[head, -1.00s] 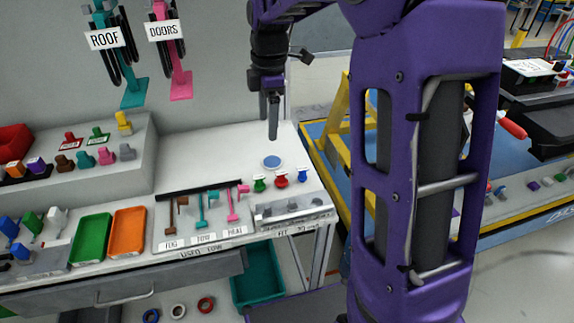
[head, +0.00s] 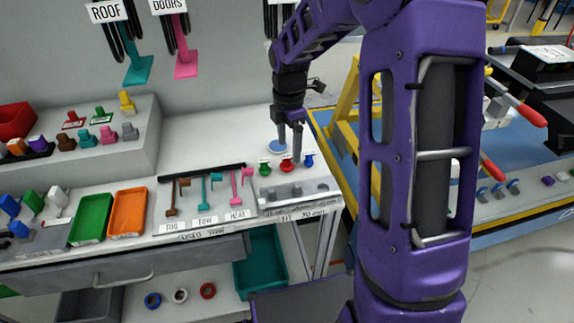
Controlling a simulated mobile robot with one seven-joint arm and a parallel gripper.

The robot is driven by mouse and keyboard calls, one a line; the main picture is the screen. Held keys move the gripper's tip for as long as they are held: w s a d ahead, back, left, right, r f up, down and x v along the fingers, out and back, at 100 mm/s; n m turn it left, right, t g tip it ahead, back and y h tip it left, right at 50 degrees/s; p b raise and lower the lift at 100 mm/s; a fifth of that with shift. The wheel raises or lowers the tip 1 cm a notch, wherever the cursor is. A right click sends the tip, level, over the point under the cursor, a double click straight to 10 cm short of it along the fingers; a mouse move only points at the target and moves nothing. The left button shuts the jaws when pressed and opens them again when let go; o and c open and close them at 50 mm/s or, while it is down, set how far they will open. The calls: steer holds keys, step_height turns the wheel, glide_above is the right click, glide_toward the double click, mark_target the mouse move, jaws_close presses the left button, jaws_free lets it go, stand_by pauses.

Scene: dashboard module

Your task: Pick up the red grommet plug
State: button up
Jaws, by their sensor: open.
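The red grommet plug (head: 286,166) stands on the white bench near its right end, between a green plug (head: 264,168) and a blue plug (head: 309,161). My gripper (head: 289,156) is pointing down right at the red plug, its fingers open. The fingertips cover part of the plug's top. I cannot tell whether the fingers touch it or straddle it fully.
A blue disc (head: 277,146) lies just behind the plugs. A grey block with knobs (head: 292,195) sits in front of them. To the left are brown, teal and pink tools on a rack, then an orange tray (head: 128,213) and a green tray (head: 91,217).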

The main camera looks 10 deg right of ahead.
mark_target(287, 156)
steer(key=f, duration=0.2)
steer(key=f+b, duration=0.1)
steer(key=f, duration=0.2)
steer(key=shift+w+a+f, duration=0.1)
steer(key=shift+a, duration=0.1)
steer(key=shift+c, duration=0.3)
jaws_close()
